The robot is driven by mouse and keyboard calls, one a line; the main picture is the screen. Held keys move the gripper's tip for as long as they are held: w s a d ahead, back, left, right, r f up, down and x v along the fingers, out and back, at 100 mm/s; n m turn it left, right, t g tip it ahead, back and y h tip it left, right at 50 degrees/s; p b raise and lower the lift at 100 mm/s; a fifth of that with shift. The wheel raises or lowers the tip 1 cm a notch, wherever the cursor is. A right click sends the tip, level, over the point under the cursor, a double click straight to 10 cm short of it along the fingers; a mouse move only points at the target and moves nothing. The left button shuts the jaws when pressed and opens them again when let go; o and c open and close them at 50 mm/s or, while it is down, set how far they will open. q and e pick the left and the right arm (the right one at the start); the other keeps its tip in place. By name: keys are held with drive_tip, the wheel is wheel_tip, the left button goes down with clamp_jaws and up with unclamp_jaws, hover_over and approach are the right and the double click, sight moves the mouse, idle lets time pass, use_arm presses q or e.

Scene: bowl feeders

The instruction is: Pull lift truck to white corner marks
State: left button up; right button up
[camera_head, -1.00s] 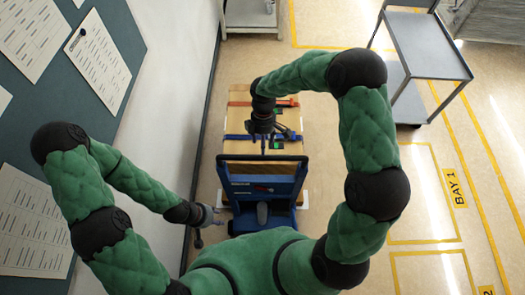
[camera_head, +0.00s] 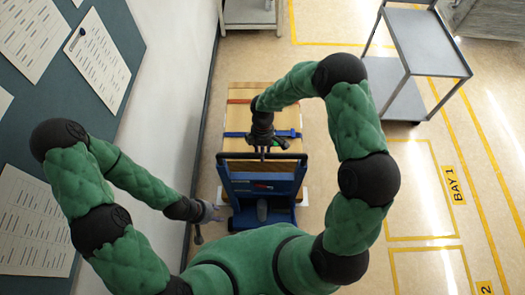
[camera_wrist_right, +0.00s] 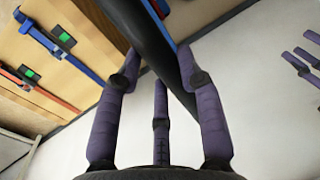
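The blue lift truck (camera_head: 240,187) stands in front of me, its upright frame towards me and a strapped wooden load (camera_head: 240,112) behind it. White marks (camera_head: 305,194) show on the floor beside its base; their full shape is hidden. My right gripper (camera_head: 263,154) is at the top bar of the frame. In the right wrist view, its purple fingers (camera_wrist_right: 160,75) are spread, with the dark bar (camera_wrist_right: 163,35) running across between and beyond the fingertips; contact is unclear. My left gripper (camera_head: 207,224) is open and empty, left of the truck's base; its fingers also show (camera_wrist_right: 300,60).
A white wall (camera_head: 165,80) with a notice board (camera_head: 125,20) runs close along the left. A grey trolley (camera_head: 430,45) stands at the back right. Yellow floor lines and a BAY 1 label (camera_head: 454,185) lie on the right. The floor right of the truck is clear.

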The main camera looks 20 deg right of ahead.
clamp_jaws()
drive_tip(key=w, duration=0.1)
drive_tip(key=w+d+b, duration=0.1)
drive_tip(key=w, duration=0.1)
drive_tip(key=shift+w, duration=0.15)
drive_tip(key=o, duration=1)
unclamp_jaws()
drive_tip(key=shift+f, duration=0.15)
drive_tip(key=r, duration=0.8)
drive_tip(key=w+r, duration=0.1)
drive_tip(key=r, duration=0.3)
drive_tip(key=shift+w+d, duration=0.1)
drive_tip(key=shift+d, duration=0.1)
